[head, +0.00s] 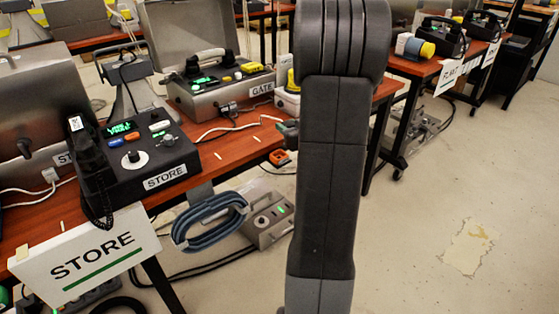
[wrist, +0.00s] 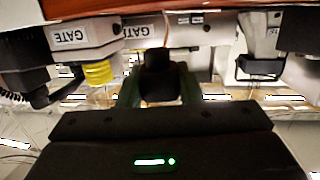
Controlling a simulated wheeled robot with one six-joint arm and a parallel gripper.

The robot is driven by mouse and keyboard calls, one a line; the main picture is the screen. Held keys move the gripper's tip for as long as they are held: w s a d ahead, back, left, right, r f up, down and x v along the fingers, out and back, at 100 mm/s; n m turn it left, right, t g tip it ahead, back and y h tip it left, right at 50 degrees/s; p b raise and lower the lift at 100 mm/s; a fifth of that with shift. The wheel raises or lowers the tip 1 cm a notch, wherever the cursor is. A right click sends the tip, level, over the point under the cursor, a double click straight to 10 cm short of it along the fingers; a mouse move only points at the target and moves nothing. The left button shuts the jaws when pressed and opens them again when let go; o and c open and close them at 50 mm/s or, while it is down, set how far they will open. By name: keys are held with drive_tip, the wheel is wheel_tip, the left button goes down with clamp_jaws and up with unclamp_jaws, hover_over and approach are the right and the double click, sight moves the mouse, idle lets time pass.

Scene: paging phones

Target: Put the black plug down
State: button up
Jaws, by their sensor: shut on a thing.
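In the wrist view, my gripper (wrist: 157,98) is shut on a dark, blocky thing, the black plug (wrist: 157,78), with one greenish finger on each side of it. The plug is in the middle of the picture, below the red-brown table edge (wrist: 200,14) as the picture shows it. I cannot tell whether the plug touches anything besides the fingers. In the head view, my own arm covers the middle, and I cannot make out the plug there.
A black phone unit labelled STORE (head: 140,160) stands on the red-brown table at left, with a STORE sign (head: 85,258) on its front. A grey case labelled GATE (head: 215,90) stands behind. A blue cable coil (head: 210,222) hangs below.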

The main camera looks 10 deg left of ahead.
sight(272, 145)
wheel_tip(272, 145, up, 3)
drive_tip(key=s+a+n+g+y, duration=0.2)
drive_tip(key=f+b, duration=0.1)
drive_tip(key=f, duration=0.2)
drive_tip(key=f+b, duration=0.2)
drive_tip(key=f, duration=0.1)
drive_tip(key=f+b, duration=0.1)
drive_tip(key=f, duration=0.2)
drive_tip(key=shift+w+a+f+b, duration=0.1)
drive_tip(key=shift+a+f+b, duration=0.2)
drive_tip(key=shift+b, duration=0.1)
drive_tip(key=shift+f, duration=0.1)
drive_tip(key=shift+f+b, duration=0.3)
drive_tip(key=o, duration=1)
drive_tip(key=shift+r, duration=0.1)
drive_tip(key=shift+r+p, duration=0.3)
drive_tip(key=shift+p, duration=0.05)
drive_tip(key=p+v, duration=0.2)
drive_tip(key=v, duration=1)
drive_tip(key=shift+d+p, duration=0.1)
drive_tip(key=shift+p, duration=0.3)
